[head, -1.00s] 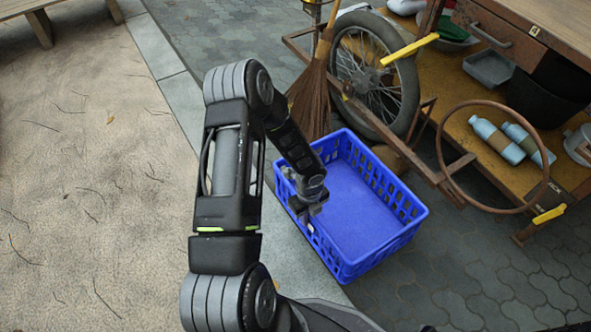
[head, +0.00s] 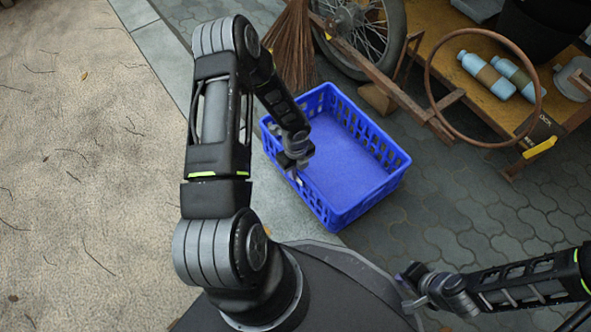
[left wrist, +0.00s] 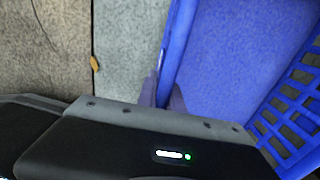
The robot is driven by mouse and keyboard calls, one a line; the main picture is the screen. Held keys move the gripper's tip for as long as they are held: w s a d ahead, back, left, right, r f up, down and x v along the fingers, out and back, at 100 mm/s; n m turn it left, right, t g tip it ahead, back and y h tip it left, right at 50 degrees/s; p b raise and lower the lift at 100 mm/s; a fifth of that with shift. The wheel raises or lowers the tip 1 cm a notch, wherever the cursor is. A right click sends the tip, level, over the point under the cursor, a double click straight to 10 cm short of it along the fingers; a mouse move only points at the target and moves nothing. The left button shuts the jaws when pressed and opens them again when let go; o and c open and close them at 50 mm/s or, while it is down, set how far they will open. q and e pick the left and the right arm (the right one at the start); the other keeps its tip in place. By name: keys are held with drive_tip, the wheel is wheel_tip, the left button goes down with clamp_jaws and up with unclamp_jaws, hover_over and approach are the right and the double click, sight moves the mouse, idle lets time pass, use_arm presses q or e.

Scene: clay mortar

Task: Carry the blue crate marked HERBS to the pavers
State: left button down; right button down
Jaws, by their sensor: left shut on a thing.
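The blue crate (head: 347,212) is empty, with slotted walls, and sits near upright in the head view. No HERBS marking is readable from here. My left gripper (head: 298,176) is shut on the crate's left wall. In the left wrist view the fingers (left wrist: 162,95) straddle the blue rim (left wrist: 176,45). I cannot tell whether the crate touches the ground. Grey interlocking pavers (head: 440,215) lie right of and below the crate. My right gripper (head: 415,290) is at the lower right, apart from the crate; its jaws are too small to read.
Sandy ground (head: 90,170) lies left of a pale stone edging (head: 160,55). A rusty cart with a spoked wheel (head: 365,30), a broom (head: 290,50) and a rusty hoop (head: 428,75) stand beyond the crate. A wooden shelf (head: 440,60) holds bottles (head: 487,75).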

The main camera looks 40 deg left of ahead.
use_arm(q)
drive_tip(key=shift+w+f+b, duration=0.15)
drive_tip(key=shift+f+b, duration=0.3)
drive_tip(key=shift+f, duration=0.9)
drive_tip(key=c, duration=1.9)
unclamp_jaws()
drive_tip(key=shift+f, duration=0.15)
drive_tip(key=shift+c, duration=0.2)
drive_tip(key=o, duration=0.5)
drive_tip(key=shift+c, duration=0.2)
drive_tip(key=r+p, duration=0.5)
drive_tip(key=r, duration=0.7)
drive_tip(key=shift+s+r, duration=0.2)
